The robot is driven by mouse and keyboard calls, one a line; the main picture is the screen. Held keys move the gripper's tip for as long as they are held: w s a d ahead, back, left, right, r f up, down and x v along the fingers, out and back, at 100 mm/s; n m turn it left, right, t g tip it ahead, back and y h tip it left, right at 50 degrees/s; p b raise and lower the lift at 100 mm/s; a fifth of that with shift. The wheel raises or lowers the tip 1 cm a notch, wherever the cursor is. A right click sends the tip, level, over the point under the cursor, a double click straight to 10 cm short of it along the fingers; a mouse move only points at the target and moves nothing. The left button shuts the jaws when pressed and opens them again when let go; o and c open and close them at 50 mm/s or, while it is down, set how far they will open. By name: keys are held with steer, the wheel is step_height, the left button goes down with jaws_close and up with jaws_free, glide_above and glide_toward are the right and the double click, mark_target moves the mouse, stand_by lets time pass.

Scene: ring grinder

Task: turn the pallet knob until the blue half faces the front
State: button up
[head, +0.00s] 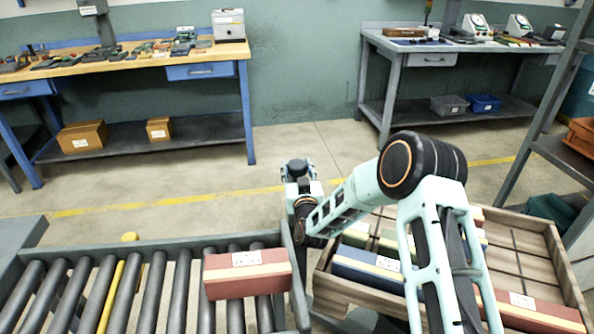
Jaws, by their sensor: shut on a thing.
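No pallet knob and no blue half of one can be made out in the head view. My forearm reaches left and down from the elbow to a wrist beyond the conveyor's right end. The fingertips of my gripper cannot be made out there, nor what lies between them. A red block (247,283) with a beige stripe and a white label lies on the rollers, left of my wrist.
The roller conveyor (110,252) fills the lower left. A wooden tray (527,229) with red, blue and green blocks stands at right, partly behind my arm. Two workbenches (205,52) (425,45) stand at the back. Open floor (200,190) lies between.

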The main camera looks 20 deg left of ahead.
mark_target(298, 172)
steer(key=shift+r+h, duration=0.15)
steer(key=shift+h, duration=0.15)
steer(key=o, duration=1.2)
steer(key=shift+s, duration=0.1)
steer(key=shift+v, duration=3.7)
